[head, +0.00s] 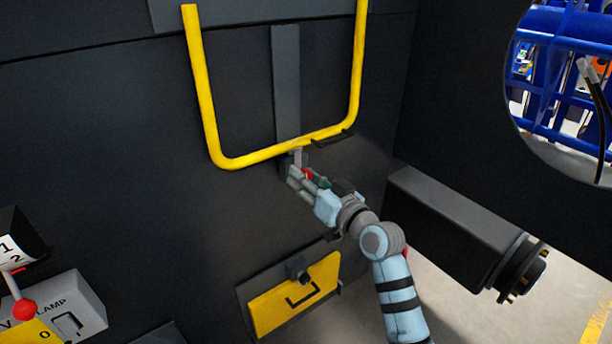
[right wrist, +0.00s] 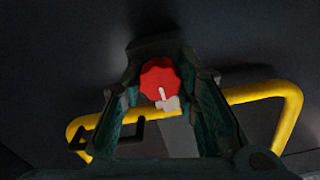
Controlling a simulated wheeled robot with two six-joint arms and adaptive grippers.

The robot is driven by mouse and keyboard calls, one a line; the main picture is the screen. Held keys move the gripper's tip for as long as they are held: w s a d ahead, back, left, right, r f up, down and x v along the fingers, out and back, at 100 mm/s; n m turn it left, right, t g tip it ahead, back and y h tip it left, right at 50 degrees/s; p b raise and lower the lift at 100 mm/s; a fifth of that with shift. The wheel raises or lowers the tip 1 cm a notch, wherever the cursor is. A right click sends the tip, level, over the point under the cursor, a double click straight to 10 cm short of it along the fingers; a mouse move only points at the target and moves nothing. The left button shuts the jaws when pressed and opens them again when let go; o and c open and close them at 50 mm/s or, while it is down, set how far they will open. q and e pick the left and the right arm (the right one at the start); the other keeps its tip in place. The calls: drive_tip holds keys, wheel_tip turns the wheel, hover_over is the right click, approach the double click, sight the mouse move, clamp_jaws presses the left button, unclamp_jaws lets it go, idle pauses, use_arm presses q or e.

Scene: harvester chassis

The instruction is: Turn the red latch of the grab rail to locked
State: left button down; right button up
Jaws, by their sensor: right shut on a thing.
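The yellow grab rail (head: 206,95) is a U-shaped bar on the dark chassis wall, and its lower bar crosses the right wrist view (right wrist: 262,93). The red latch (right wrist: 160,80) is a round scalloped knob with a pale pointer mark, beside the rail's lower bar. In the head view only a bit of the red latch (head: 308,174) shows between my fingers. My right gripper (head: 300,176) is shut on the latch, with one finger on each side of it. My left gripper is not in view.
A yellow panel (head: 296,293) with a black handle is low on the wall. A control box (head: 60,308) with a red-knobbed lever stands at lower left. A dark beam (head: 450,232) juts out at right. A round opening at upper right shows blue racks (head: 550,75).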

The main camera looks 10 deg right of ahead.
drive_tip(key=o, duration=1.2)
drive_tip(key=shift+c, duration=0.2)
drive_tip(key=v, duration=1.2)
